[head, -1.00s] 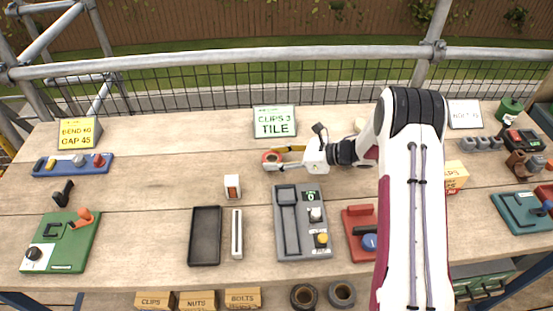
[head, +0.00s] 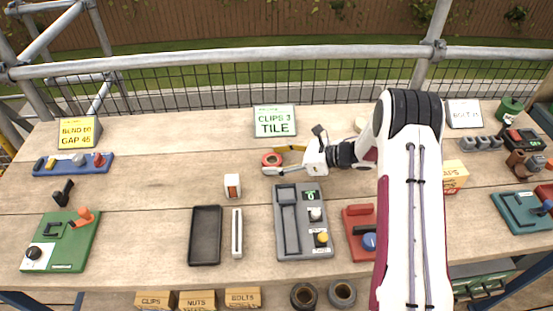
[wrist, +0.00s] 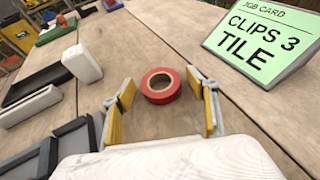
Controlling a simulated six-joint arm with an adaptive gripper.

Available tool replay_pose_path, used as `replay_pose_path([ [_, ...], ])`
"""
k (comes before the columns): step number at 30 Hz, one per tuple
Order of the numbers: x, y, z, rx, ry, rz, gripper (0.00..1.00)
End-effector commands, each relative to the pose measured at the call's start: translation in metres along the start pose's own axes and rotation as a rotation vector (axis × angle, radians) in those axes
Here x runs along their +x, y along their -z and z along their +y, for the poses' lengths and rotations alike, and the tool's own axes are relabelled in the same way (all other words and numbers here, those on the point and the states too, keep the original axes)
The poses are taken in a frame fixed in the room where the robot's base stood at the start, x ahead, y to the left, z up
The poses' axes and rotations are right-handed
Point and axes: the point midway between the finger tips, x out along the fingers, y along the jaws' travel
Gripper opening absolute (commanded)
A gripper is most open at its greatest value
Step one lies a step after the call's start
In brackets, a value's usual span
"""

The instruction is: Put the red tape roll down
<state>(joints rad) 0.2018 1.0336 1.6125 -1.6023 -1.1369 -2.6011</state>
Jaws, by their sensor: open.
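The red tape roll (wrist: 161,86) lies flat on the wooden bench, just ahead of and between my fingertips in the wrist view. It also shows in the head view (head: 271,159), in front of the green job card. My gripper (wrist: 166,100) is open, with its two yellow-padded fingers spread either side of the near part of the roll and a gap on both sides. In the head view my gripper (head: 279,160) reaches left, low over the bench.
The job card reading CLIPS 3 TILE (head: 274,121) stands behind the roll. A grey device (head: 302,222), a dark tray (head: 205,236) and a white and orange block (head: 232,186) lie nearer the front. The bench left of the roll is clear.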

Motion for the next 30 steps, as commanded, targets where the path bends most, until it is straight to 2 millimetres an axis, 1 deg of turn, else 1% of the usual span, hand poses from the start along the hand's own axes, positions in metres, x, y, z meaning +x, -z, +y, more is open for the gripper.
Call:
replay_pose_path([
  [5,-0.001,-0.003,0.000,-0.001,0.000,0.000,0.59],
  [11,-0.017,-0.003,-0.001,0.000,0.003,0.000,0.59],
  [14,-0.029,-0.003,-0.001,0.000,0.003,0.000,0.59],
  [24,-0.081,-0.003,-0.001,-0.001,0.004,-0.001,0.59],
  [30,-0.106,-0.003,-0.001,0.000,0.002,-0.001,0.59],
])
